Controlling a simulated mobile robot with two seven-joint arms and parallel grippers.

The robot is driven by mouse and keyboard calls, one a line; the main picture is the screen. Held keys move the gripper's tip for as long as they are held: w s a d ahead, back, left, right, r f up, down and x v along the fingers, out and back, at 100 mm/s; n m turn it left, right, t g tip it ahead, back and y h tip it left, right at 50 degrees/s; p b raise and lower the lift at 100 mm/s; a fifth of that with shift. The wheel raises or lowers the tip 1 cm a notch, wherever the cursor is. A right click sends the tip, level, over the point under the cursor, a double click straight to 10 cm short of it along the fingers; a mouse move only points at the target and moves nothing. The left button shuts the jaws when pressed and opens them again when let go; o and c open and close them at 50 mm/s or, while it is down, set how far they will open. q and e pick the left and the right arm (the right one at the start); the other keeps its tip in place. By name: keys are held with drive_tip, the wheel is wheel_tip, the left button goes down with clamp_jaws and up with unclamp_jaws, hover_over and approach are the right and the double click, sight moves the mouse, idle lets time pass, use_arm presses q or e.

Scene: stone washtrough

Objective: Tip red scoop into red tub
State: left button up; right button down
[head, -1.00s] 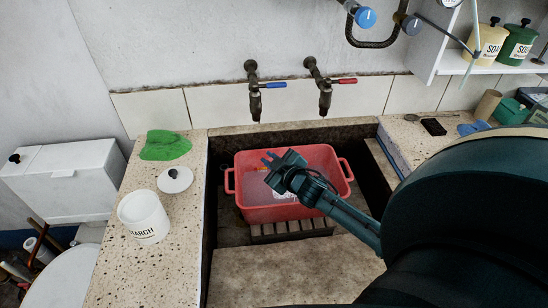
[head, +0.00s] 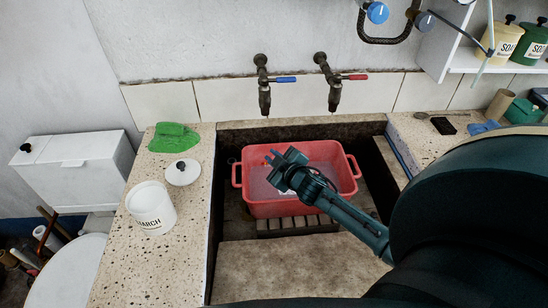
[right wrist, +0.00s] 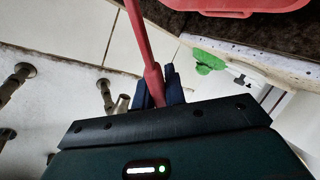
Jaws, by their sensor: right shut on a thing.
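The red tub (head: 262,209) stands in the stone trough below the taps, with greyish contents inside. My right gripper (head: 274,160) is over the tub in the head view. In the right wrist view my right gripper (right wrist: 158,88) is shut on the red handle of the scoop (right wrist: 140,45). The handle runs up out of that picture, so the scoop's bowl is not visible there. Part of the red tub (right wrist: 225,6) shows at the top of that view. In the head view the scoop is hard to pick out against the tub. My left gripper is out of view.
A white starch pot (head: 151,208), its lid (head: 182,172) and a green cloth (head: 174,137) lie on the left ledge. Two taps (head: 264,95) hang behind the tub. Small items sit on the right ledge. A bare stone slab (head: 285,268) lies in front.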

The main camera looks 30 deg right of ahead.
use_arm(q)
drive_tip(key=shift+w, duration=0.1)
use_arm(e)
drive_tip(key=shift+w+a+f+n+g+h, duration=0.25)
drive_tip(key=shift+a+f+n, duration=0.1)
drive_tip(key=shift+a+f, duration=0.2)
drive_tip(key=shift+w+a+f+n+g+h, duration=0.15)
drive_tip(key=shift+w+a+f+n, duration=0.1)
drive_tip(key=shift+a+f+n, duration=0.25)
drive_tip(key=shift+d+f, duration=0.1)
use_arm(q)
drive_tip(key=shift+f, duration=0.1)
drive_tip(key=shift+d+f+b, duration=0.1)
drive_tip(key=shift+b, duration=0.65)
use_arm(e)
drive_tip(key=shift+w+a+f+n+g+h, duration=0.15)
drive_tip(key=shift+a+f+n+g+h, duration=0.15)
drive_tip(key=shift+f, duration=0.35)
drive_tip(key=shift+w+a+f+n+g+h, duration=0.15)
drive_tip(key=shift+a+f+n+h, duration=0.15)
drive_tip(key=shift+f, duration=0.3)
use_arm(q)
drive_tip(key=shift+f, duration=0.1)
use_arm(e)
drive_tip(key=shift+a+f, duration=0.1)
